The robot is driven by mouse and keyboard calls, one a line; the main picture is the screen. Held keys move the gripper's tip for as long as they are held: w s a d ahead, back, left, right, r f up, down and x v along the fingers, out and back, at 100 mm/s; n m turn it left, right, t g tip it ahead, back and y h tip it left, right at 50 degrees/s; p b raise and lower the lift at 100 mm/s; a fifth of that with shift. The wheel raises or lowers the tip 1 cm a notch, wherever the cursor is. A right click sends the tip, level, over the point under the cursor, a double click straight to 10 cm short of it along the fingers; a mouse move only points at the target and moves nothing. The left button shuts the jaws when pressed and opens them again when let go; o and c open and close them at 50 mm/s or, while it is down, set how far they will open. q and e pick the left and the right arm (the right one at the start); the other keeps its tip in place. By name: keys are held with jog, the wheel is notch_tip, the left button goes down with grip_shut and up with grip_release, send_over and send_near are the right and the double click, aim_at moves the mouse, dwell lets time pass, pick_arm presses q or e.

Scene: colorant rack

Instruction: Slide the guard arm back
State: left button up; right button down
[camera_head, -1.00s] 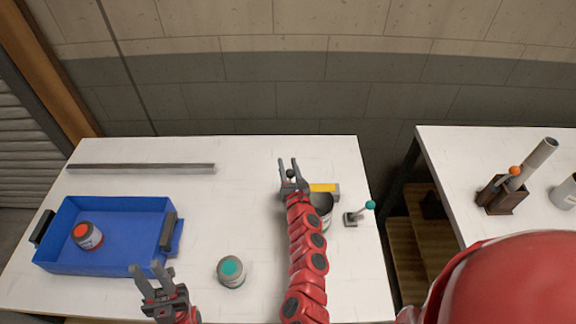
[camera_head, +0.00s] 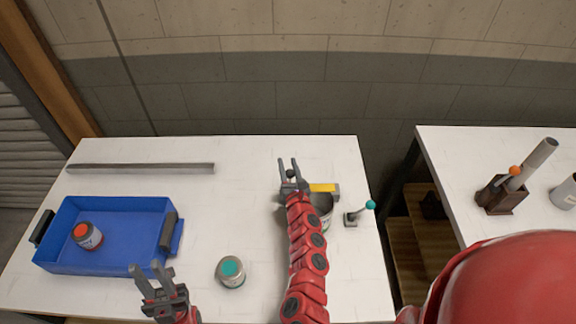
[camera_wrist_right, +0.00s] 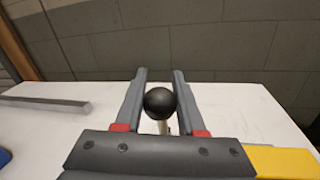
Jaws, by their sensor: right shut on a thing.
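The guard arm is a yellow bar (camera_head: 323,188) at the right part of the table, lying across the far side of a grey can (camera_head: 323,205). A black ball knob (camera_head: 291,173) is just left of the bar. My right gripper (camera_head: 288,164) is at the knob, and the right wrist view shows the knob (camera_wrist_right: 160,102) between its two fingers, which are shut on it. A yellow piece (camera_wrist_right: 283,163) also shows at the lower right there. My left gripper (camera_head: 147,271) is open and empty in front of the blue tray.
A blue tray (camera_head: 80,262) holds a can with a red-orange top (camera_head: 86,236). A can with a teal top (camera_head: 231,271) stands between my arms. A grey rail (camera_head: 140,168) lies at the back. A teal-knobbed lever (camera_head: 369,205) is right of the grey can.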

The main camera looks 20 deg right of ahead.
jog(key=w+b, duration=0.1)
jog(key=w, duration=0.1)
jog(key=w+d+b, duration=0.1)
jog(key=w, duration=0.1)
jog(key=shift+d, duration=0.1)
jog(key=c, duration=0.5)
grip_release()
